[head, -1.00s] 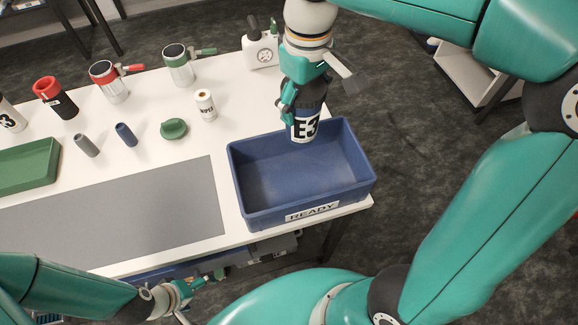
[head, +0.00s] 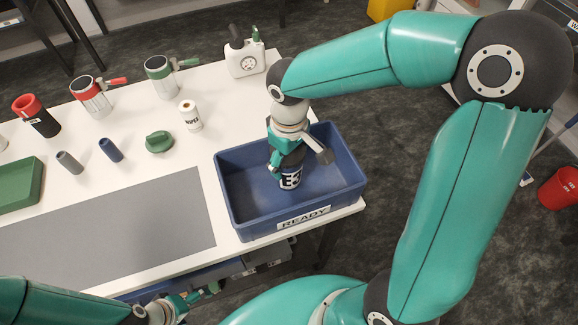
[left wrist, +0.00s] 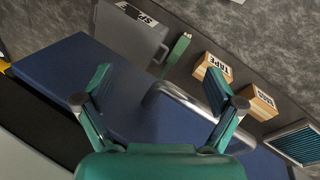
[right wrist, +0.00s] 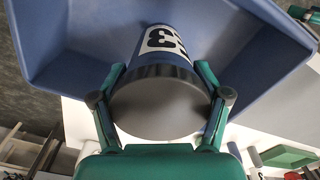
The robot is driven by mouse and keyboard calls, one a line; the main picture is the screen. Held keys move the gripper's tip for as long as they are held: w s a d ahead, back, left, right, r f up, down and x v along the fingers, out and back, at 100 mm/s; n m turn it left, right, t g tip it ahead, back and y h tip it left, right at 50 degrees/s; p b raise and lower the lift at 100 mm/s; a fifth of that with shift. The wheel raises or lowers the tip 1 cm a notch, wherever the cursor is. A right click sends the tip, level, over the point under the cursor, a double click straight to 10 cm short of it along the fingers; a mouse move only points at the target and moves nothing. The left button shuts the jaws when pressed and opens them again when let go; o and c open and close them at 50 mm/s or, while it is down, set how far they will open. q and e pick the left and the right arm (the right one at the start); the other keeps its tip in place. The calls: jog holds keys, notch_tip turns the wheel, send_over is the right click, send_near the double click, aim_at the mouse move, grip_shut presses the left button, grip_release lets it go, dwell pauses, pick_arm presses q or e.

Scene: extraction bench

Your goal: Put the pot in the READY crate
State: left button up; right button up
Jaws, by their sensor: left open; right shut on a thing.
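The pot is a dark cylinder with a white E3 label (head: 290,178). It also shows in the right wrist view (right wrist: 160,100), its round grey end toward the camera. My right gripper (head: 283,160) is shut on the pot and holds it inside the walls of the blue READY crate (head: 235,210). The crate also shows in the right wrist view (right wrist: 85,45). I cannot tell whether the pot touches the crate floor. My left gripper (head: 195,297) is open and empty, low in front of the bench; its fingers also show in the left wrist view (left wrist: 165,100).
On the white table stand a red-handled cup (head: 92,97), a green-handled cup (head: 160,78), a wipes roll (head: 190,116), a green knob-like piece (head: 159,142) and a white canister (head: 245,60). A grey mat (head: 110,235) lies left of the crate. The crate shows no other contents.

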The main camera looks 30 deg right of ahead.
notch_tip(320, 180, down, 3)
jog(key=shift+f, duration=0.15)
jog(key=shift+c, duration=0.7)
jog(key=o, duration=1.5)
notch_tip(320, 180, up, 12)
jog(key=shift+r+p, duration=0.1)
jog(key=shift+p, duration=0.2)
